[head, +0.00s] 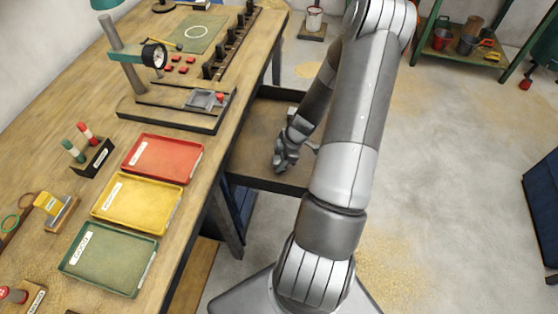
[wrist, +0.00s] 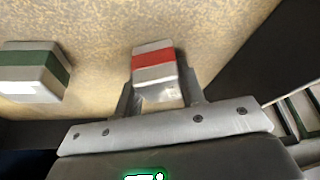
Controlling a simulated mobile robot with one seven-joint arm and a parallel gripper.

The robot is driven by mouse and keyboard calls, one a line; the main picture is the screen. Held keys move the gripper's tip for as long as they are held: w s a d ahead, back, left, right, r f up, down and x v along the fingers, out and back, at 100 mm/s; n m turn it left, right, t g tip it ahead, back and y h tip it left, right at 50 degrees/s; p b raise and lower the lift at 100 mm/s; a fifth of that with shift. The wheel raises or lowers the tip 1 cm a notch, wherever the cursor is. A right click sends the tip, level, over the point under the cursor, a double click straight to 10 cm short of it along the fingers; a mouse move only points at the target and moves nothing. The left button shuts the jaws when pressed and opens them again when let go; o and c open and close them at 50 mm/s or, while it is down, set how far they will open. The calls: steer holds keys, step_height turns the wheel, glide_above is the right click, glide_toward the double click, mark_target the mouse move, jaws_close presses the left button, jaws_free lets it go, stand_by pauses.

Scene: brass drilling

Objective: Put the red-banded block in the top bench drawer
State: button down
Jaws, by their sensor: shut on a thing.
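The red-banded block (wrist: 153,60) is pale grey with a red stripe and sits between my fingers in the wrist view. My gripper (wrist: 160,88) is shut on it. In the head view my gripper (head: 283,163) is low over the open bench drawer (head: 256,130), directly under the bench top, and the block cannot be made out there. The wrist view shows a tan, speckled surface behind the block, with a dark wall at the right. Whether the block touches that surface is hard to tell.
A green-banded block (wrist: 35,75) lies on the tan surface, left of my gripper. The bench carries a red tray (head: 163,158), a yellow tray (head: 137,203) and a green tray (head: 108,260). Open floor (head: 455,160) lies to the right.

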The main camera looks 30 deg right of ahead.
steer(key=c, duration=0.9)
jaws_free()
steer(key=v, duration=1.1)
step_height(320, 180, up, 11)
steer(key=m+h, duration=0.2)
steer(key=m, duration=0.1)
glide_above(277, 164)
steer(key=s+a+r+m+t, duration=0.1)
steer(key=s+a+r+m, duration=0.2)
steer(key=r, duration=0.4)
steer(key=s+a+r+m+t+h, duration=0.1)
steer(key=s+a+r+m, duration=0.3)
steer(key=s+a+r, duration=0.2)
steer(key=s+a+r+m+t+h, duration=0.1)
steer(key=s+a+r+m+t, duration=0.1)
steer(key=s+a+r, duration=0.3)
steer(key=shift+s+a+r+m, duration=0.15)
steer(key=shift+a+r+m, duration=0.3)
steer(key=shift+r, duration=0.25)
steer(key=shift+s+a+r+m, duration=0.1)
steer(key=shift+a+r+m, duration=0.3)
steer(key=shift+r, duration=0.35)
